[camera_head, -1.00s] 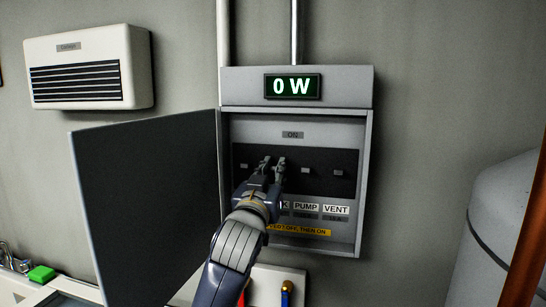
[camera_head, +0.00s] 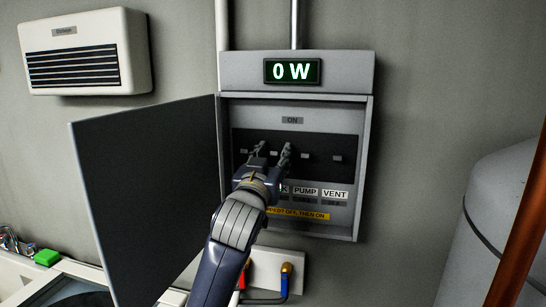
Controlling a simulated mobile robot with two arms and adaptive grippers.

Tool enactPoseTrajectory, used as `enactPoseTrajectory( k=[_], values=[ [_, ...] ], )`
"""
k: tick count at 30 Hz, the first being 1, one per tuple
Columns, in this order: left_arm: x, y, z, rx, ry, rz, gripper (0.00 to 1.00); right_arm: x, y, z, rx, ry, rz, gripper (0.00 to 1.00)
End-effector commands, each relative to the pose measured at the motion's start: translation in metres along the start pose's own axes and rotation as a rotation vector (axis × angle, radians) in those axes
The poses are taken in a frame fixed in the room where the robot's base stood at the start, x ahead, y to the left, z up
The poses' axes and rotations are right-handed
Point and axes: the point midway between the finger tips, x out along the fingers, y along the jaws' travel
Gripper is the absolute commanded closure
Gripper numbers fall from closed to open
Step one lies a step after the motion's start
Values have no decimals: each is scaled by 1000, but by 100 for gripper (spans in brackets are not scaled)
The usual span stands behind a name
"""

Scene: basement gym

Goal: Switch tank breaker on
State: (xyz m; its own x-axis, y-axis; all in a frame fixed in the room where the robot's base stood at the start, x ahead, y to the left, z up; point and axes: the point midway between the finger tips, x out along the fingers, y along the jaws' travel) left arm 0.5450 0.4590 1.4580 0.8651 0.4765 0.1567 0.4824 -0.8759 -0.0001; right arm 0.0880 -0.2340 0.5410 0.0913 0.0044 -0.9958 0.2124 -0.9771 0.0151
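The grey breaker box (camera_head: 365,200) hangs on the wall with its door (camera_head: 145,200) swung open to the left. Inside, a dark strip (camera_head: 320,170) carries a row of small grey switches. The leftmost switch (camera_head: 243,152) and two at the right (camera_head: 305,155) (camera_head: 336,157) show. The tank label (camera_head: 284,188) is mostly hidden by my arm; only its last letter shows. My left gripper (camera_head: 272,151) is open at the strip, its fingers apart around the tank breaker's place. That breaker cannot be made out clearly, nor can contact. My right gripper is out of view.
The display (camera_head: 292,71) above reads 0 W. Labels PUMP (camera_head: 305,191) and VENT (camera_head: 335,194) sit over a yellow strip (camera_head: 297,214). A wall heater (camera_head: 85,52) is at upper left, a grey tank (camera_head: 490,220) and brown pipe (camera_head: 522,225) at right.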

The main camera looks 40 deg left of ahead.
Motion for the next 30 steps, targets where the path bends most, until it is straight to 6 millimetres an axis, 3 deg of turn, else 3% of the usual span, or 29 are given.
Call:
enactPoseTrajectory(
  k=[8,21,30],
  values=[
    [2,0,-11,-2,5,-1,62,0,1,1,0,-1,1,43],
    [12,-1,-78,-2,4,-1,62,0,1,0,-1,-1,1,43],
    [16,0,-98,-1,0,0,62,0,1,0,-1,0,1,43]
  ],
)
